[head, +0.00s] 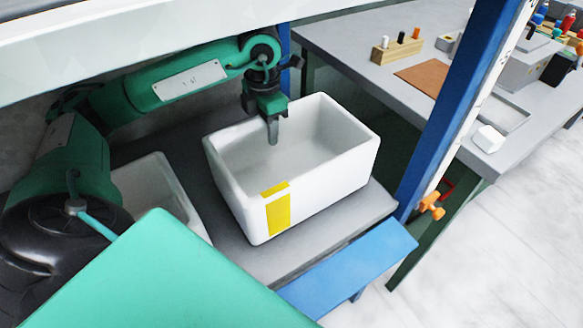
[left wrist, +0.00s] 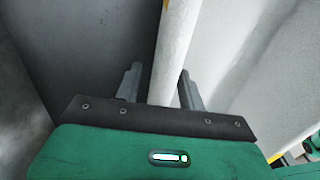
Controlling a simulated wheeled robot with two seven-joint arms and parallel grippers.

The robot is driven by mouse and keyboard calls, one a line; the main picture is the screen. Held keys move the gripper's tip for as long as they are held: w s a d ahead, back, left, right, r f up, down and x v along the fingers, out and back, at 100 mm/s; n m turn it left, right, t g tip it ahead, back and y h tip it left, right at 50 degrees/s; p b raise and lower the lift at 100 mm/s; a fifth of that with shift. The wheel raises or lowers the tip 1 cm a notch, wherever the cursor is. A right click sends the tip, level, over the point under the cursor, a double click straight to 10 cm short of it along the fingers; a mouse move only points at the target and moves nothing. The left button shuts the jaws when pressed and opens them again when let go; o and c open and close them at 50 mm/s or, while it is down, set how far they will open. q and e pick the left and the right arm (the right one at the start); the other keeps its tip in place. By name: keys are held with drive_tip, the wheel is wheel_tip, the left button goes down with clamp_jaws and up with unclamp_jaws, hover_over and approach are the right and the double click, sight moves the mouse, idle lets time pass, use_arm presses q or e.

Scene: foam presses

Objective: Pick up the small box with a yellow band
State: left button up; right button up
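The small box is a white, open-topped bin (head: 230,185) with a yellow band (head: 279,212) on its near wall, standing upright on a grey surface in the head view. My left gripper (head: 270,138) points down at the box's far-left wall, with one finger visible against the inside. In the left wrist view, my gripper's two fingers (left wrist: 160,72) are apart, with the white box wall (left wrist: 176,50) running between them. A gap shows beside the wall, so the fingers do not look closed on it. My right gripper is not in view.
Another white bin (head: 155,190) stands at left, partly hidden by my arm. A blue post (head: 460,110) rises right of the box, and a blue ledge (head: 350,262) lies in front. A grey table (head: 350,45) with blocks and trays stands behind at right.

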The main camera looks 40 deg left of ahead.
use_arm(q)
drive_tip(key=shift+f, duration=0.25)
clamp_jaws()
drive_tip(key=shift+r, duration=0.1)
